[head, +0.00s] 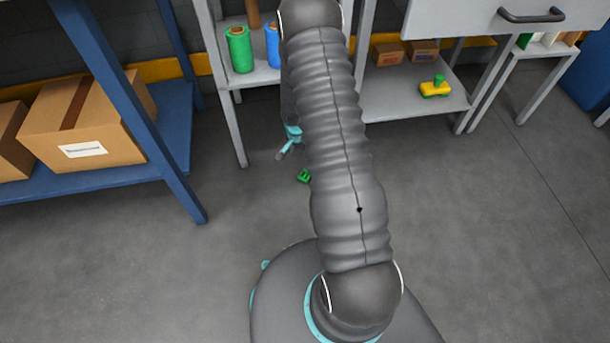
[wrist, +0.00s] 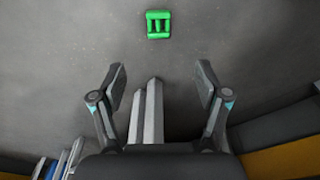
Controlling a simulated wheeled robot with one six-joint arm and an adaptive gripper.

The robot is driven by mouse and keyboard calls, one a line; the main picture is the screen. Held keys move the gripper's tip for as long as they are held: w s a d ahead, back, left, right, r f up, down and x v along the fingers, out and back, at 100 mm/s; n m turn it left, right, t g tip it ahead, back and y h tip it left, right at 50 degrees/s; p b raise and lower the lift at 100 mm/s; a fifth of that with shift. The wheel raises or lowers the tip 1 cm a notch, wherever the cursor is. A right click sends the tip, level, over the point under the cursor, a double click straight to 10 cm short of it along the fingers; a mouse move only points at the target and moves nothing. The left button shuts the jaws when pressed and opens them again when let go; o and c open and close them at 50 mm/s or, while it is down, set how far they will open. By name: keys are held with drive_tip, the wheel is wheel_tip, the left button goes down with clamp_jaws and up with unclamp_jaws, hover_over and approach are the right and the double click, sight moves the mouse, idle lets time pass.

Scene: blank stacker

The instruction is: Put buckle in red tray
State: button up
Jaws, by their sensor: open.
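The buckle (head: 304,176) is a small green piece lying on the grey floor, just left of my arm in the head view. In the wrist view the buckle (wrist: 158,24) lies flat near the top centre, beyond the fingertips and apart from them. My gripper (wrist: 160,82) is open and empty, its two fingers spread wide. In the head view part of my gripper (head: 288,143) shows behind the left side of my arm, above the buckle. I see no red tray in either view; my arm hides part of the scene.
A grey shelf holds a green spool (head: 240,50), a blue spool (head: 272,45) and a yellow-green toy-like part (head: 435,87). A blue rack (head: 170,185) with cardboard boxes (head: 85,120) stands at left. Light legs (wrist: 148,115) show between my fingers. The floor around the buckle is clear.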

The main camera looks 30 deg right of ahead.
sight(305, 175)
drive_tip(key=f, duration=0.5)
drive_tip(key=d+f+b, duration=0.1)
drive_tip(key=f, duration=0.8)
drive_tip(key=shift+w+d+f, duration=0.3)
drive_tip(key=c, duration=1.1)
drive_tip(key=shift+r, duration=0.1)
